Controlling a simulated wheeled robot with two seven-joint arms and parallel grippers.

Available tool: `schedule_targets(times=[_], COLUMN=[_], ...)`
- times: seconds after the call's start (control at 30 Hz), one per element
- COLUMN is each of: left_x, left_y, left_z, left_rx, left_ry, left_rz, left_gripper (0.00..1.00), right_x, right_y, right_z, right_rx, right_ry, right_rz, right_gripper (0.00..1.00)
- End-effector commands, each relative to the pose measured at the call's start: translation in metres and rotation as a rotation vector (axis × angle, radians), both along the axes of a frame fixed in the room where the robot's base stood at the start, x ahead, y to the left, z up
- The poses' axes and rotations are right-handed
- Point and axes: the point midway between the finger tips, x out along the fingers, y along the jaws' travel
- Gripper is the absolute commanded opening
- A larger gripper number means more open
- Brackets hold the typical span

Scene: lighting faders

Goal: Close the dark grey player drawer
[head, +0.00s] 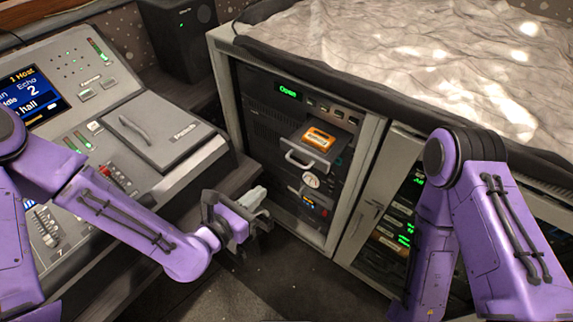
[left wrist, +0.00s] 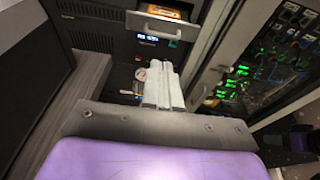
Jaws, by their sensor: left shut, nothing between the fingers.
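The dark grey player drawer (head: 309,150) stands pulled out of the rack unit in the head view, with a light handle (head: 299,162) on its front. An orange cartridge (head: 318,138) lies in it. The drawer also shows at the top of the left wrist view (left wrist: 160,22), partly cut off. My left gripper (head: 262,205) is shut and empty, in front of the rack and lower than the drawer, apart from it. Its pale fingers (left wrist: 162,85) point toward the rack in the left wrist view. My right arm shows at the right of the head view, but its gripper is out of sight.
A display (head: 288,91) above the drawer reads "Open". A round dial (head: 312,181) sits below it. A mixing console (head: 140,130) fills the left. A glass-fronted cabinet (head: 396,222) with green lights stands right of the rack. Open floor lies in front.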

Motion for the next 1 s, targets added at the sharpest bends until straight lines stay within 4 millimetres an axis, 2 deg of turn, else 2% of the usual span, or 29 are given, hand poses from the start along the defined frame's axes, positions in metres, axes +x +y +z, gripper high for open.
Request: schedule_targets(times=[0.4, 0.6, 0.77, 1.0], left_x=[0.07, 0.094, 0.102, 0.102], left_y=[-0.05, -0.066, -0.071, -0.071], left_z=[-0.018, -0.025, -0.028, -0.028], left_rx=[0.006, 0.006, 0.005, 0.006], left_ry=[0.0, 0.002, 0.002, 0.002], left_rz=[-0.002, 0.0, 0.0, 0.001], left_gripper=[0.0, 0.0, 0.0, 0.0], right_x=[0.0, 0.0, 0.0, 0.0], right_y=[0.0, 0.0, 0.0, 0.0], right_z=[0.017, 0.024, 0.024, 0.024], right_rx=[0.0, 0.0, -0.001, -0.001], right_ry=[0.0, 0.0, -0.001, -0.001], right_rz=[0.0, 0.0, 0.0, 0.0], right_gripper=[0.43, 0.43, 0.43, 0.43])
